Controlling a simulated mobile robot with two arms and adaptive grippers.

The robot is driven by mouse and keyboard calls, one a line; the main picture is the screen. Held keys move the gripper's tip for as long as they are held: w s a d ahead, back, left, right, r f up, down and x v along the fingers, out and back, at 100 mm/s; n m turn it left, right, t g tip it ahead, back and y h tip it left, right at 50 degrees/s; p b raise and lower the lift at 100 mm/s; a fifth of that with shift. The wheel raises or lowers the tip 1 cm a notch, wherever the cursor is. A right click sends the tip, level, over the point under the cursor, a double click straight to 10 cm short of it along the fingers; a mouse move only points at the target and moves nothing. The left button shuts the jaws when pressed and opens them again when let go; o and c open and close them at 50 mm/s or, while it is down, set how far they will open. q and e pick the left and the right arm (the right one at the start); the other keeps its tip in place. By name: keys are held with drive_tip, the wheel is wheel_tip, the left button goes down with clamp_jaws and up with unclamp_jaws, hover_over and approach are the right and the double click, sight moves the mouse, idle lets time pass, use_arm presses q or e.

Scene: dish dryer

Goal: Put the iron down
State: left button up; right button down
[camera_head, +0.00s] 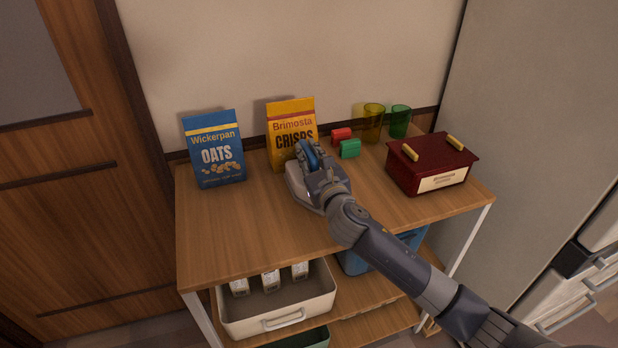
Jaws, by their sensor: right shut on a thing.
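The iron (299,187) is grey with a blue handle (313,155). It is at the middle of the wooden table top (240,230), in front of the yellow crisps bag. My right gripper (312,168) is shut on the iron's handle from above and hides part of it. The iron looks flat and low over the top; I cannot tell whether its base touches the wood. My left gripper is not in view.
Behind stand a blue oats bag (214,150), a yellow crisps bag (290,120), red (341,134) and green (350,149) blocks, and yellow (373,122) and green (399,121) cups. A dark red box (432,161) stands right. The front left top is clear.

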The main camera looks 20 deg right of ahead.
drive_tip(key=shift+r, duration=0.1)
drive_tip(key=shift+r, duration=0.15)
